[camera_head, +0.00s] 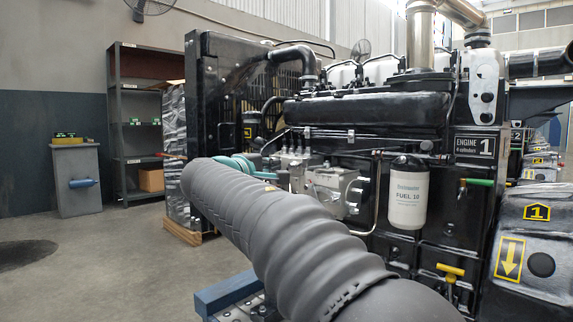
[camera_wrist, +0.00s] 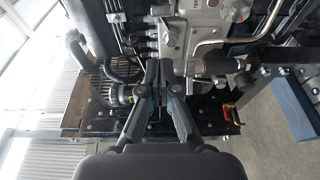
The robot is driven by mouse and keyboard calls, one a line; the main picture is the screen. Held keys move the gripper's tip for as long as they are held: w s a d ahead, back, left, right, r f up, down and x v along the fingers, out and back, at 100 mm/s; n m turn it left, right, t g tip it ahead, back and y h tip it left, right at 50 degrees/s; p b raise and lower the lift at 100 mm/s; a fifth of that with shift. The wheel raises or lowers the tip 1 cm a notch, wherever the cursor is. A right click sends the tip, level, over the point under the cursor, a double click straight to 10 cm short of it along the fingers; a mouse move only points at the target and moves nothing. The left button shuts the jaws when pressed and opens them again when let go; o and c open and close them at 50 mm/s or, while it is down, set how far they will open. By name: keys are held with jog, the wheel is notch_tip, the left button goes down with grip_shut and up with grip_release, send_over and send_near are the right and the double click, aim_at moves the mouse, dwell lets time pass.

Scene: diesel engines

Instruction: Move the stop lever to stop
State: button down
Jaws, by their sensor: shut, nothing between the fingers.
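My gripper (camera_wrist: 161,66) is shut and empty in the wrist view, its fingertips pointing toward the engine beside the grey metal injection pump (camera_wrist: 207,22). In the head view the pump (camera_head: 330,186) sits low on the engine side, and my arm hides part of the area left of it. I cannot single out the stop lever with certainty. A small red and yellow part (camera_wrist: 232,115) shows to the right of the fingers in the wrist view, apart from them. A red handle (camera_head: 172,155) shows at the engine's left in the head view.
A white fuel filter (camera_head: 408,195), a green handle (camera_head: 478,182) and a yellow T-handle (camera_head: 450,271) are on the engine's right part. A blue beam (camera_head: 224,292) lies low in front. A grey cabinet (camera_head: 77,180) and shelf (camera_head: 137,130) stand left; floor between is clear.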

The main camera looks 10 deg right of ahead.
jog(key=shift+a+v, duration=0.25)
jog(key=shift+v, duration=1.65)
jog(key=shift+w, duration=0.2)
jog(key=w+a+m+g+h+p, duration=0.1)
jog(key=p, duration=0.2)
jog(key=w+a+m+g+h+p, duration=0.1)
jog(key=w+p, duration=0.1)
jog(key=p, duration=0.1)
jog(key=shift+w+a+h+p, duration=0.2)
jog(key=shift+h+p, duration=0.1)
jog(key=shift+p, duration=0.1)
jog(key=shift+w+d+p, duration=0.1)
jog(key=shift+w+d, duration=0.7)
jog(key=shift+d, duration=1)
jog(key=shift+w+d+p, duration=0.1)
jog(key=shift+w+d, duration=0.65)
jog(key=shift+d, duration=1.05)
jog(key=shift+w+d+p, duration=0.1)
jog(key=shift+w+d, duration=0.7)
jog(key=shift+d, duration=0.95)
